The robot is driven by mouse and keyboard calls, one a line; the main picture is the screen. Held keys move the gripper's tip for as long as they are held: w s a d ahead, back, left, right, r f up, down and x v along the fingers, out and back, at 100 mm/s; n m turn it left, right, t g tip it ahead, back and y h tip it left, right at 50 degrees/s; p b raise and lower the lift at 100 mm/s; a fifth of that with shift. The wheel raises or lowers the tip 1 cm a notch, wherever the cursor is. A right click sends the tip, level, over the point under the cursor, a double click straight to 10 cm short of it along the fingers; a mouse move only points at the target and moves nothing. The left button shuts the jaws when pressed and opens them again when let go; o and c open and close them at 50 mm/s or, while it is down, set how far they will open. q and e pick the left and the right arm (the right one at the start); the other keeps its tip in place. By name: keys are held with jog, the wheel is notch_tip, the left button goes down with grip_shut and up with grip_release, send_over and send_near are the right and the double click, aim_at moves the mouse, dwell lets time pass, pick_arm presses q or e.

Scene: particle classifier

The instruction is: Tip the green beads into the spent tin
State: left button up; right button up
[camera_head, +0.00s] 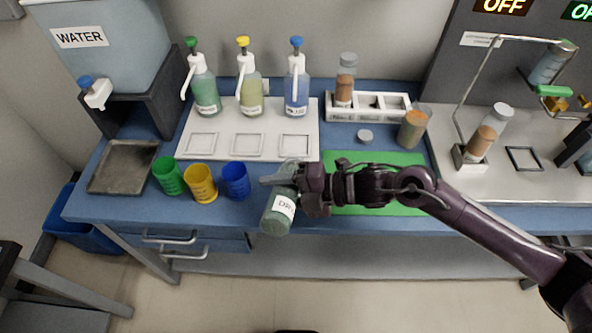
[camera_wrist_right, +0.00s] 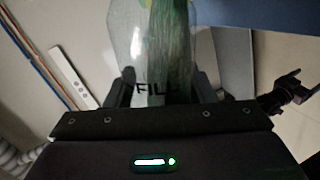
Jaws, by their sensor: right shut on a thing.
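My right gripper (camera_head: 306,187) is shut on a clear jar (camera_head: 279,209) with green contents and a white label, only partly readable. The jar hangs tilted by the front edge of the bench, left of the green mat. In the right wrist view the clear jar (camera_wrist_right: 165,45) stands between the fingers, with green inside and dark "FILL" lettering. Its mouth is not clearly seen. A shallow dark metal tray (camera_head: 101,184) lies at the bench's left end, apart from the jar; I cannot read any marking naming it the spent tin. My left gripper is not in view.
Green (camera_head: 169,176), yellow (camera_head: 201,184) and blue (camera_head: 236,181) cups stand between tray and jar. Pump bottles (camera_head: 205,95) stand on a white board (camera_head: 265,145) behind. A white rack (camera_head: 386,107) and a jar of brownish contents (camera_head: 413,128) are right of them.

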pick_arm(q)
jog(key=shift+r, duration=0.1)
pick_arm(e)
jog(key=shift+a+r, duration=0.15)
jog(key=shift+r, duration=0.05)
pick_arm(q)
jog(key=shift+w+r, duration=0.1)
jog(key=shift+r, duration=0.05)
pick_arm(e)
jog(key=shift+w, duration=0.1)
jog(key=shift+r, duration=0.1)
pick_arm(q)
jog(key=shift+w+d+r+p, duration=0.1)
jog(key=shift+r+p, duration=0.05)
jog(key=shift+p, duration=0.2)
pick_arm(e)
jog(key=shift+r+m+g, duration=0.15)
jog(key=shift+m+g, duration=0.15)
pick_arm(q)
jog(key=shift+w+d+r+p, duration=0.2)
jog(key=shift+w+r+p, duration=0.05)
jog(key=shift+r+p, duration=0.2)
pick_arm(e)
jog(key=shift+w+r+m, duration=0.25)
jog(key=shift+r+m, duration=0.05)
dwell(0.6)
jog(key=shift+r, duration=0.1)
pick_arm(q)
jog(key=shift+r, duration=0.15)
